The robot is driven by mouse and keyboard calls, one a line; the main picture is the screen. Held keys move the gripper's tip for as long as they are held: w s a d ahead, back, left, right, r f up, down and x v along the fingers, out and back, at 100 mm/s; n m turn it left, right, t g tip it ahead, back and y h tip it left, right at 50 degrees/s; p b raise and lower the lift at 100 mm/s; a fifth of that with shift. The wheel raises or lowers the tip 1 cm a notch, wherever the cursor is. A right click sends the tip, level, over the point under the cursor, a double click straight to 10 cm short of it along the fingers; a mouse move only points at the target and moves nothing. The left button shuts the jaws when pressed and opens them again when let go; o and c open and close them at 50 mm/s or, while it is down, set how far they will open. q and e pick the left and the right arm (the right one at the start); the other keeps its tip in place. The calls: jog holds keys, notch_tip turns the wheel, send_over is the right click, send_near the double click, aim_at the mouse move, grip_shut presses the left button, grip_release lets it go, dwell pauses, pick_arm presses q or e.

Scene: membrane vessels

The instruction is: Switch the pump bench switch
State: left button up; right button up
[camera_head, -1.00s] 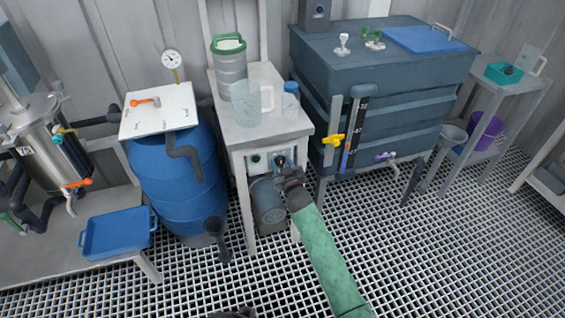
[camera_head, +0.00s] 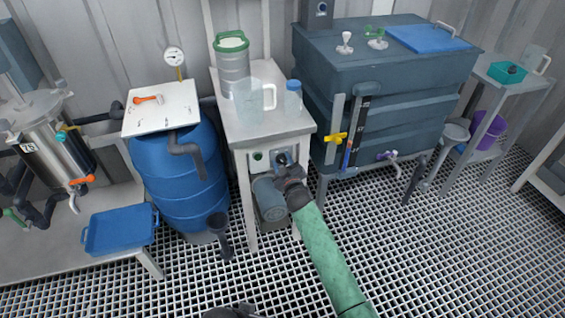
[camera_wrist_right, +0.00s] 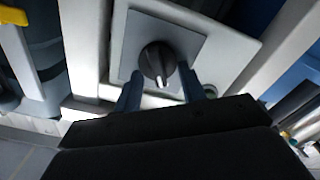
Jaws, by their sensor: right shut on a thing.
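The pump bench (camera_head: 262,128) stands in the middle of the head view, with a white switch panel on its front below the top. The rotary switch is a dark round knob with a light pointer (camera_wrist_right: 159,63) on a grey plate in the right wrist view. My right gripper (camera_head: 285,165) is at this panel, its arm in a green sleeve. In the right wrist view its two blue fingers (camera_wrist_right: 158,88) stand on either side of the knob, closed on it. In the head view the gripper partly hides the switch. A dark part of my left arm shows at the bottom edge; its gripper is out of view.
A green round button (camera_head: 257,156) sits left of the switch. The bench top holds a clear jug (camera_head: 248,105), a blue-capped bottle (camera_head: 293,97) and a green-lidded container (camera_head: 232,65). A blue barrel (camera_head: 180,185) stands left, a dark tank (camera_head: 400,75) right. The pump (camera_head: 269,199) sits below.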

jog(key=o, duration=1)
jog(key=shift+c, duration=0.2)
pick_arm(q)
jog(key=shift+f, duration=0.15)
jog(key=shift+w+d+f+b, duration=0.1)
jog(key=shift+w+f+b, duration=0.1)
jog(key=shift+f, duration=0.7)
jog(key=shift+w+d+f+b, duration=0.1)
jog(key=shift+f+b, duration=0.1)
jog(key=shift+f, duration=0.7)
pick_arm(e)
jog(key=v, duration=0.7)
jog(key=shift+s, duration=0.4)
pick_arm(q)
jog(key=shift+w+r, duration=0.1)
jog(key=shift+r, duration=0.1)
pick_arm(e)
jog(key=shift+d, duration=0.1)
